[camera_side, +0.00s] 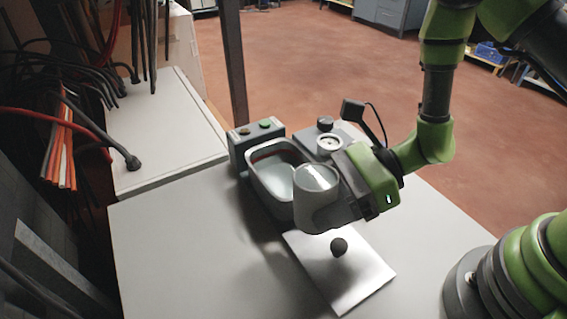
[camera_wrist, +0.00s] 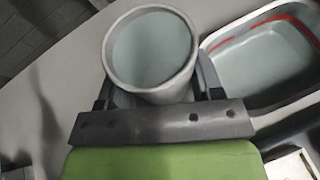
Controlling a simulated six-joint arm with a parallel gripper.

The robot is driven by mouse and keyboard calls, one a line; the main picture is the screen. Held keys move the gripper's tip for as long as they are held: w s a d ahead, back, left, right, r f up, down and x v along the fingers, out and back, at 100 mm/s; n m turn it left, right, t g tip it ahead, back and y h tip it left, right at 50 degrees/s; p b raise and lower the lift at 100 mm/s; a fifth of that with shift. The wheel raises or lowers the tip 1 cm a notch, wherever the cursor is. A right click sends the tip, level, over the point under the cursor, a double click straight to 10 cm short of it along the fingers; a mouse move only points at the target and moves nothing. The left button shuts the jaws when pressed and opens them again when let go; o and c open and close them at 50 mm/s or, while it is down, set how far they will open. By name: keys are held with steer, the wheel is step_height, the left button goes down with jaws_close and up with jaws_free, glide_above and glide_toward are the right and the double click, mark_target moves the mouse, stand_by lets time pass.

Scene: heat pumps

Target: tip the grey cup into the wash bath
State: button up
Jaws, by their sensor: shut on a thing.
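The grey cup (camera_side: 317,208) is held in my gripper (camera_side: 330,205), beside the near right edge of the wash bath. Its mouth faces up, close to upright. In the wrist view the cup (camera_wrist: 150,88) sits between the two dark fingers (camera_wrist: 155,82), and a smooth pale grey-blue surface shows inside it. The wash bath (camera_side: 258,183) is a grey rectangular tub with a red line inside and a pale surface in it. In the wrist view the bath (camera_wrist: 232,103) lies right of the cup, apart from it. The cup hides the bath's near right corner in the side view.
A control box (camera_side: 257,143) with a green button stands behind the bath. A grey unit with a dark knob and a round dial (camera_side: 329,145) is at its right. A shiny plate (camera_side: 352,280) with a dark ball (camera_side: 339,246) lies in front. The table's left side is clear.

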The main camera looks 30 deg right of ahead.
mark_target(320, 175)
steer(key=shift+w+d+r+m, duration=0.1)
steer(key=shift+w+r+m, duration=0.2)
steer(key=shift+r, duration=0.35)
steer(key=shift+w+d+r+m+g+b, duration=0.1)
steer(key=shift+w+m+g+b, duration=0.2)
steer(key=shift+w+m+g, duration=0.25)
steer(key=shift+w+d+r+m+g+b, duration=0.1)
steer(key=shift+w+m+g+b, duration=0.15)
steer(key=shift+w+m+g, duration=0.3)
stand_by(2.4)
steer(key=shift+w+d+r+m+g+y+b, duration=0.1)
steer(key=shift+w+r+m+g+y+b, duration=0.2)
steer(key=shift+w+m+b, duration=0.3)
stand_by(1.1)
steer(key=shift+r+m+g, duration=0.35)
steer(key=shift+m+g, duration=0.05)
steer(key=shift+m, duration=0.3)
stand_by(1.0)
steer(key=shift+f+b, duration=0.15)
steer(key=shift+b, duration=0.2)
